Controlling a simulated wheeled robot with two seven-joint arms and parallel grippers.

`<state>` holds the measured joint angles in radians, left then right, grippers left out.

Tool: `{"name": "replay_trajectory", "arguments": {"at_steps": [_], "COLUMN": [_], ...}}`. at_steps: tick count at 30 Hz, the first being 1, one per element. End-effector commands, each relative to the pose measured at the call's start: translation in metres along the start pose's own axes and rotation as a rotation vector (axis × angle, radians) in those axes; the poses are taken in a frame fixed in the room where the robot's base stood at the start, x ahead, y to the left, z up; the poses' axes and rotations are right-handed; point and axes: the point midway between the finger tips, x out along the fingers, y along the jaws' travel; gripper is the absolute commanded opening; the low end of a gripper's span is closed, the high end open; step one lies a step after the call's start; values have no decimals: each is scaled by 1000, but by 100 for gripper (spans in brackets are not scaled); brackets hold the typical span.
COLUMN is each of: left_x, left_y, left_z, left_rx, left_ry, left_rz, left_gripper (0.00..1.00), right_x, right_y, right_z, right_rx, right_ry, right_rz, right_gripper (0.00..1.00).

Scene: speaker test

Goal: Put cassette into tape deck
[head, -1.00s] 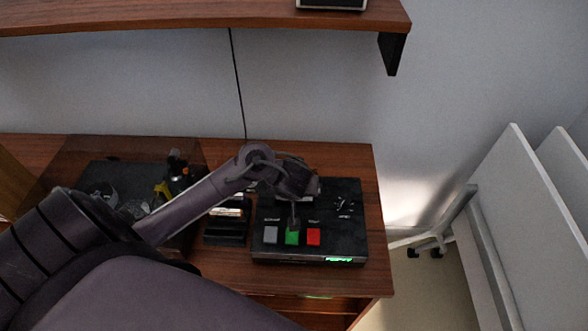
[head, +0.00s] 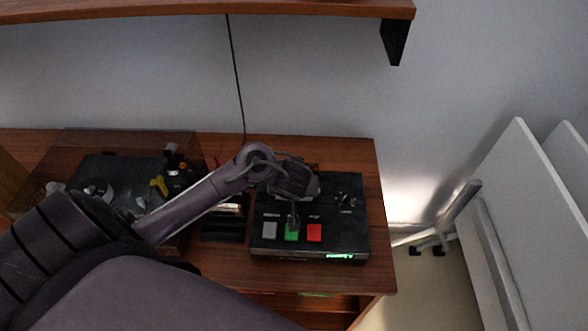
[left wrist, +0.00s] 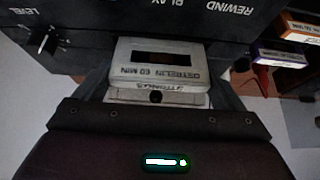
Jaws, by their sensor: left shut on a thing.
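The tape deck (head: 350,216) is a black box with grey, green and red buttons and a lit green display, near the right end of the wooden cabinet. My left gripper (left wrist: 157,98) is shut on a pale cassette (left wrist: 150,70), labelled "60 MIN", with a dark window. In the left wrist view the cassette's far edge is up against the deck's dark panel (left wrist: 100,37); I cannot tell whether it is in a slot. In the head view my left gripper (head: 293,210) is over the deck, and its wrist hides the deck's back left part and the cassette. My right gripper is out of view.
A dark rack (head: 225,229) stands left of the deck; cassettes with orange (left wrist: 300,28) and purple (left wrist: 283,53) labels show there. A turntable under a clear cover (head: 120,140) is further left. A shelf (head: 200,9) hangs above. White folded tables (head: 510,200) stand right.

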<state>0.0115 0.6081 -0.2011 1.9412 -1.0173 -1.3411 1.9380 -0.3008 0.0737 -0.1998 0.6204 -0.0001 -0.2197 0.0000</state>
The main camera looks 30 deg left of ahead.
Motion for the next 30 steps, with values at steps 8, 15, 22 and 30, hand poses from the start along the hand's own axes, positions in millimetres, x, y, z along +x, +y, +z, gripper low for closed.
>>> {"name": "replay_trajectory", "arguments": {"at_steps": [8, 15, 22, 30], "left_x": [2, 2, 3, 4], "left_y": [0, 0, 0, 0], "left_z": [3, 2, 3, 3], "left_rx": [1, 0, 1, 1], "left_ry": [-1, 0, 0, 0], "left_rz": [0, 0, 0, 0], "left_gripper": [57, 57, 57, 57], "right_x": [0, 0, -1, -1], "right_y": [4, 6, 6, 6], "right_z": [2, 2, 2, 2], "right_rx": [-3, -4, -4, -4], "right_ry": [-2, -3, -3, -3], "right_rz": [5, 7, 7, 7], "right_gripper": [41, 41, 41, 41]}}
